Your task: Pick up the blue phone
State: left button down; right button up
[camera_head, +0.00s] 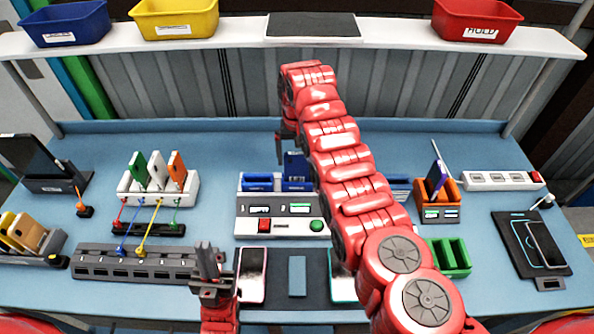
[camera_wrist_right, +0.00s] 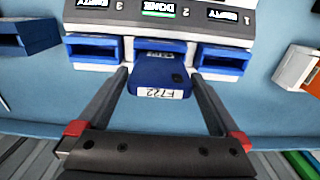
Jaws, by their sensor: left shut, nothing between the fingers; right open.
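A blue phone (camera_wrist_right: 158,78) with a white label stands in the middle slot of a grey station (camera_wrist_right: 100,8), between two blue empty-looking holders. In the head view this phone (camera_head: 297,166) is partly hidden by my right arm. My right gripper (camera_wrist_right: 159,84) is open, with one finger on each side of the phone; I cannot tell if they touch it. In the head view my right gripper (camera_head: 291,145) points down behind the station. My left gripper (camera_head: 207,262) is shut and empty at the front, left of a pink-edged phone (camera_head: 252,276).
Another blue-violet phone (camera_head: 436,178) leans in an orange holder (camera_head: 450,196) at the right. A green holder (camera_head: 450,256) is at the right. A shelf (camera_head: 235,31) with bins spans the back.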

notch_tip(320, 180, down, 6)
jog(key=shift+r+b, duration=0.2)
jog(key=shift+b, duration=0.15)
jog(key=shift+r, duration=0.1)
jog(key=shift+c, duration=0.3)
jog(key=shift+c, duration=1.1)
jog(key=c, duration=1.1)
jog(key=shift+w+r, duration=0.15)
jog(key=shift+r, duration=0.5)
notch_tip(320, 180, up, 10)
jog(key=shift+r, duration=0.2)
notch_tip(320, 180, up, 5)
jog(key=p, duration=0.3)
send_over(297, 166)
jog(key=shift+w+r+p, duration=0.4)
jog(key=shift+r+p, duration=0.15)
jog(key=shift+r, duration=0.15)
